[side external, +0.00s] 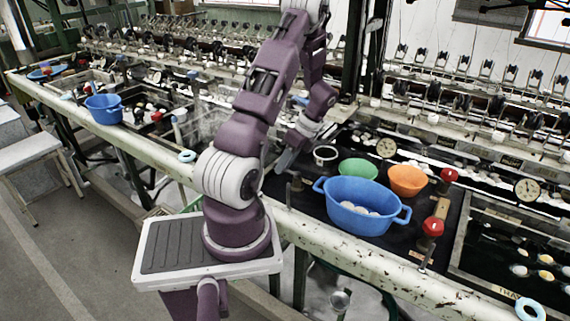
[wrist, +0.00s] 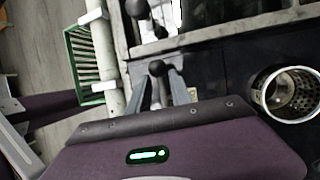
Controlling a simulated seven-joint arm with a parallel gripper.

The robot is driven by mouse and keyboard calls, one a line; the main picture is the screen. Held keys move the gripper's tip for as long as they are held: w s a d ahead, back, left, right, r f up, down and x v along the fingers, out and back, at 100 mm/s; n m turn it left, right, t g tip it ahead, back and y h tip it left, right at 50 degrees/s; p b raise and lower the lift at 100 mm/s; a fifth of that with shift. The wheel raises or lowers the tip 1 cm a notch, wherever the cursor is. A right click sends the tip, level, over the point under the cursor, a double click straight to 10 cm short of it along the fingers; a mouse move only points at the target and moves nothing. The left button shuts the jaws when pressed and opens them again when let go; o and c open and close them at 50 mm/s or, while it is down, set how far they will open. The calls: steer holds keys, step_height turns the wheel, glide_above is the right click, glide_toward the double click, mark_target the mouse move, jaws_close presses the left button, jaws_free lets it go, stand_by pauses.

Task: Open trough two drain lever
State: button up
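A lever with a black ball knob (wrist: 157,68) stands at the dark trough's edge in the wrist view. The fingertips of my gripper (wrist: 163,92) are on either side of its stem, with the knob just past them. The fingers look apart; whether either touches the stem I cannot tell. In the side external view my gripper (side external: 287,160) points down at the front left edge of the trough, close to a dark knob (side external: 296,184). A second black knob (wrist: 137,8) is at the top of the wrist view, over the neighbouring trough. The lever's base is hidden.
A perforated metal cup (wrist: 290,95) stands right of the gripper. A blue basin (side external: 360,206), green bowl (side external: 358,169) and orange bowl (side external: 407,181) stand in the trough. Red knobs (side external: 432,227) are further right. A pale pipe (side external: 350,255) runs along the front.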

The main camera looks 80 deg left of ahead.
steer(key=o, duration=0.3)
steer(key=shift+o, duration=0.2)
steer(key=a+v, duration=0.1)
steer(key=v, duration=0.6)
steer(key=shift+d, duration=0.5)
